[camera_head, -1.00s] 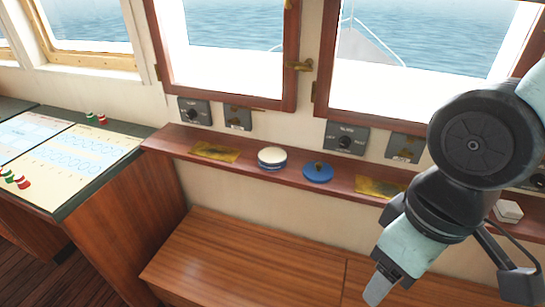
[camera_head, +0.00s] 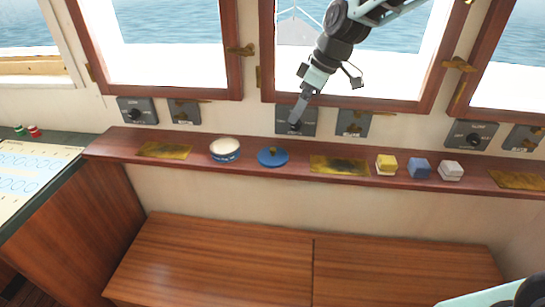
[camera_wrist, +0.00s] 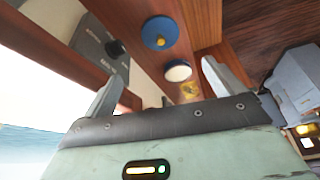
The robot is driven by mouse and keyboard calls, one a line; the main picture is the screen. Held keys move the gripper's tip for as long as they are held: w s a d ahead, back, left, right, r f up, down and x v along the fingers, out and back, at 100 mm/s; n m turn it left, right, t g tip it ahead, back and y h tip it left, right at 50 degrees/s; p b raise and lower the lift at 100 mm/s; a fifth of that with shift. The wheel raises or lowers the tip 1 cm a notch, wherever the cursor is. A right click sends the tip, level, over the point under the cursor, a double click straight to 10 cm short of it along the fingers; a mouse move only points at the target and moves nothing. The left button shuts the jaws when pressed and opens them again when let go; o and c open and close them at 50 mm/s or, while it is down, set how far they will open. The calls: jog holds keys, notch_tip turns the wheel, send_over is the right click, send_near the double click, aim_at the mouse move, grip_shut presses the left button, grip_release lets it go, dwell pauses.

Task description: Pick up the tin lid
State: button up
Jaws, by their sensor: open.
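The tin lid (camera_head: 272,156) is a flat blue disc with a small knob, lying on the wooden ledge under the windows. In the wrist view the lid (camera_wrist: 160,32) shows whole, with a yellowish knob, beyond the fingertips. A blue tin (camera_head: 225,150) with a white top stands to its left; it also shows in the wrist view (camera_wrist: 178,71). My gripper (camera_head: 295,121) is above the ledge, up and to the right of the lid in the head view, and apart from it. Its two fingers (camera_wrist: 163,69) are spread with nothing between them.
A yellow block (camera_head: 386,165), a blue block (camera_head: 419,168) and a white block (camera_head: 451,171) sit farther right on the narrow ledge (camera_head: 298,160). Dark switch panels (camera_head: 137,111) line the wall behind. A wooden bench (camera_head: 210,262) lies below.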

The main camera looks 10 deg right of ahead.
jog(key=p, duration=0.3)
send_near(275, 155)
jog(key=shift+x, duration=1.05)
jog(key=shift+a+f+p, duration=0.35)
jog(key=shift+f+p, duration=0.1)
jog(key=shift+p, duration=0.25)
jog(key=shift+p+x, duration=0.85)
jog(key=shift+x, duration=1.25)
jog(key=shift+d, duration=0.15)
jog(key=c, duration=0.6)
